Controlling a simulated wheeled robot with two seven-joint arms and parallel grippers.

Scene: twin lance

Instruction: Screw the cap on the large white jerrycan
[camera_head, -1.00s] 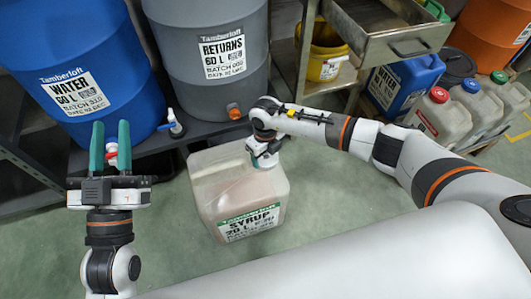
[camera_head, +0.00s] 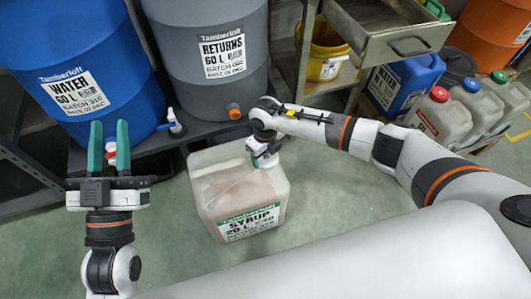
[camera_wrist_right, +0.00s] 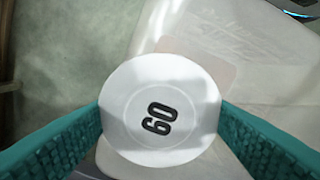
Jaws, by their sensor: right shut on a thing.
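The large white jerrycan (camera_head: 212,195), translucent and labelled SYRUP, stands on the floor in the middle of the head view. It also shows behind the cap in the wrist view (camera_wrist_right: 255,50). My right gripper (camera_head: 266,160) is at its top right corner. In the wrist view my right gripper (camera_wrist_right: 160,112) is shut on a round white cap (camera_wrist_right: 160,90) marked 60. The cap hides the neck, so I cannot tell whether it is seated. My left gripper (camera_head: 109,150) is upright at the left, fingers apart. A small red and white thing (camera_head: 111,153) shows between them.
A blue water drum (camera_head: 40,50) and a grey returns drum (camera_head: 205,85) stand on a dark stand behind. A metal cart (camera_head: 400,45), a yellow bucket (camera_head: 322,62) and smaller jerrycans (camera_head: 440,120) are at the right. Floor around the jerrycan is clear.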

